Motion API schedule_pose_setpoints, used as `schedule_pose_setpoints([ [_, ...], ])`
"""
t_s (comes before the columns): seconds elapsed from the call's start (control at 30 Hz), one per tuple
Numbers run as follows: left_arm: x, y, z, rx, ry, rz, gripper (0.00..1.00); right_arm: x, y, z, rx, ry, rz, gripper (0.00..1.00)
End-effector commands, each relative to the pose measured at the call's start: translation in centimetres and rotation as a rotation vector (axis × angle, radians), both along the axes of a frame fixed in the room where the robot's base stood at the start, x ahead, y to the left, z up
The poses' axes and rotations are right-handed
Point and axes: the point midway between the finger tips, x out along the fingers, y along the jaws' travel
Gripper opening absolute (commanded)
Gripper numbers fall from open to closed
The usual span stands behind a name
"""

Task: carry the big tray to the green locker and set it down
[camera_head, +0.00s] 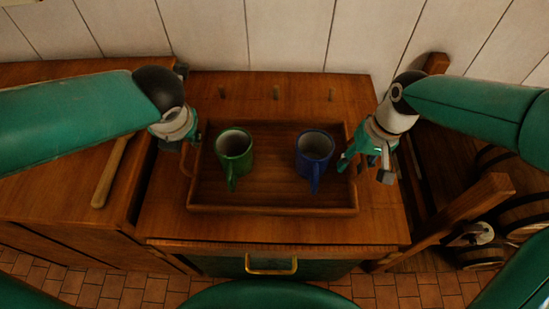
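The big tray (272,209) is brown wood with raised walls and lies flat on a wooden cabinet top. A green mug (234,150) and a blue mug (315,150) stand upright in it. My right gripper (366,168) is at the tray's right end, its fingers spread apart; whether it touches the tray is unclear. My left gripper (188,146) is at the tray's left end, by a loop-like handle (186,160); its fingers are mostly hidden by its wrist. The cabinet's front has a dark green panel (325,268) with a brass handle; I cannot tell whether this is the green locker.
A rolling-pin-like wooden stick (109,175) lies on the left counter (40,185). Right of the cabinet are a wooden rail (465,212) and barrels (515,215). A tiled wall (285,35) closes the back.

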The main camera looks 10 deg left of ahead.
Motion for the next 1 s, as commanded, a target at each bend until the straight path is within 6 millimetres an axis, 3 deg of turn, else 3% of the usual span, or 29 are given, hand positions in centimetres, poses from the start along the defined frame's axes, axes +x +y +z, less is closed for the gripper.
schedule_pose_setpoints([
  [0.2,-1.3,-0.9,3.7,0.0,-0.004,-0.002,0.36,0.0,0.0,0.0,0.0,0.0,0.0,0.39],
  [0.47,-2.0,-1.2,5.2,-0.001,0.0,-0.001,0.36,0.1,-0.1,0.7,0.0,-0.002,0.0,0.39],
  [1.0,-2.0,-1.2,5.1,0.0,0.0,-0.001,0.36,0.3,-1.9,9.9,0.0,-0.003,0.0,0.39],
])
